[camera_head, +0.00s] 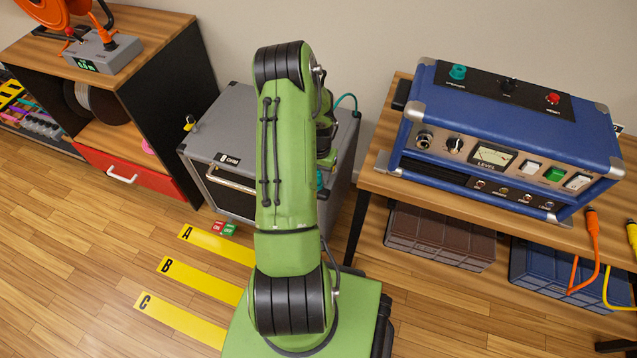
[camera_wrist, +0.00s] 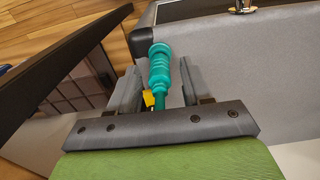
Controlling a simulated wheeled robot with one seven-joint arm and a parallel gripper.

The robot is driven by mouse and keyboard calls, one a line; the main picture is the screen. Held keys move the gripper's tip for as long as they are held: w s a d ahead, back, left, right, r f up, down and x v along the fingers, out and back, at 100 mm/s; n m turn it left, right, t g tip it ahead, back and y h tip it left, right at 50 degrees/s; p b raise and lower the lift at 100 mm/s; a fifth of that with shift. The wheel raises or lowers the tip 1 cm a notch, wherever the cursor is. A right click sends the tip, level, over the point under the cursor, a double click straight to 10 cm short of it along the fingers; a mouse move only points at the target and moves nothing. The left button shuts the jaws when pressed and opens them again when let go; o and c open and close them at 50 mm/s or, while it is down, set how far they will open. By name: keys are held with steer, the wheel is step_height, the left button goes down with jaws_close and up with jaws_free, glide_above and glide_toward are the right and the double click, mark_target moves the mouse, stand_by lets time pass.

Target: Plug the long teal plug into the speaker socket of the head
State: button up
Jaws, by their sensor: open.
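The teal plug (camera_wrist: 160,68) is ribbed and long, with a small yellow tag beside its thin end. In the wrist view it lies between the two parted fingers of my gripper (camera_wrist: 157,82), with gaps on both sides. In the head view my arm hides most of the gripper; a bit of teal shows at the arm's right edge, by the grey cabinet (camera_head: 217,120). The head is the blue amplifier (camera_head: 520,115) on the wooden table at right.
A teal cable (camera_head: 346,99) curves behind the grey cabinet. The wooden table (camera_head: 375,180) has orange and yellow cables (camera_head: 592,240) at its right end. A shelf (camera_head: 150,45) stands at left. Yellow floor strips (camera_head: 190,287) mark A, B and C.

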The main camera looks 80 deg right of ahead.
step_height(320, 180, down, 2)
steer(key=shift+f+b, duration=0.1)
steer(key=shift+b, duration=0.4)
steer(key=shift+c, duration=0.2)
stand_by(0.8)
jaws_close()
steer(key=shift+r, duration=0.2)
steer(key=shift+r+p, duration=1.9)
steer(key=shift+r, duration=1.1)
